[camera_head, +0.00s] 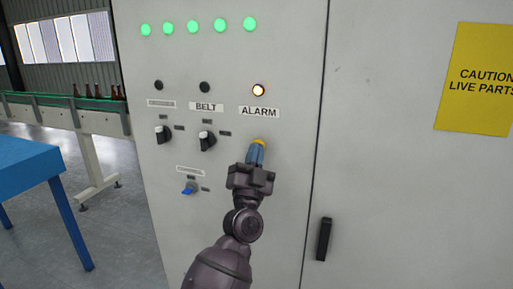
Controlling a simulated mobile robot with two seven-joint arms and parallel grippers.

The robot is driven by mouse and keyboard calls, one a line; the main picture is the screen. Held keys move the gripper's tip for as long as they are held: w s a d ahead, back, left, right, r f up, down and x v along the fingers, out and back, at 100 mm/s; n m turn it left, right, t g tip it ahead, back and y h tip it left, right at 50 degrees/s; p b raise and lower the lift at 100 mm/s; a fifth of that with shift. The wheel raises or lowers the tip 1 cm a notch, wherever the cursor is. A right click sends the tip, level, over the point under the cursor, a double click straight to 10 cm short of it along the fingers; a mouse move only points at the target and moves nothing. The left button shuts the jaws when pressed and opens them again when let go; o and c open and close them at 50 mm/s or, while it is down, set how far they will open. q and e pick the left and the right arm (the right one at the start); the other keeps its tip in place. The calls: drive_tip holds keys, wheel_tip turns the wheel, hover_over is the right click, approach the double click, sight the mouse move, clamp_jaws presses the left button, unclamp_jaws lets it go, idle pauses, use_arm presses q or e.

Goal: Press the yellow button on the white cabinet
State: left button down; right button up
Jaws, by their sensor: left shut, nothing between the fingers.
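The white cabinet (350,80) fills most of the head view. The yellow button (260,141) is on its front, below the ALARM label (259,112); only its upper edge shows, because my left gripper covers the rest. My left gripper (257,147) is shut and empty, its blue fingertips in front of the button's lower part. I cannot tell whether the tips touch it. My right gripper is not in view.
Several green lamps (194,27) glow above. A black handle (324,239) is on the right-hand door. A blue table (30,165) and a conveyor with bottles (65,112) stand at left.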

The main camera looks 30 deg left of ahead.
use_arm(q)
drive_tip(key=shift+w, duration=0.15)
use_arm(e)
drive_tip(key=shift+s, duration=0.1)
use_arm(q)
drive_tip(key=s+d+p, duration=0.1)
drive_tip(key=s+p, duration=0.1)
drive_tip(key=s, duration=0.4)
drive_tip(key=shift+s+d+p, duration=0.25)
drive_tip(key=shift+s+p, duration=0.05)
drive_tip(key=shift+p, duration=0.1)
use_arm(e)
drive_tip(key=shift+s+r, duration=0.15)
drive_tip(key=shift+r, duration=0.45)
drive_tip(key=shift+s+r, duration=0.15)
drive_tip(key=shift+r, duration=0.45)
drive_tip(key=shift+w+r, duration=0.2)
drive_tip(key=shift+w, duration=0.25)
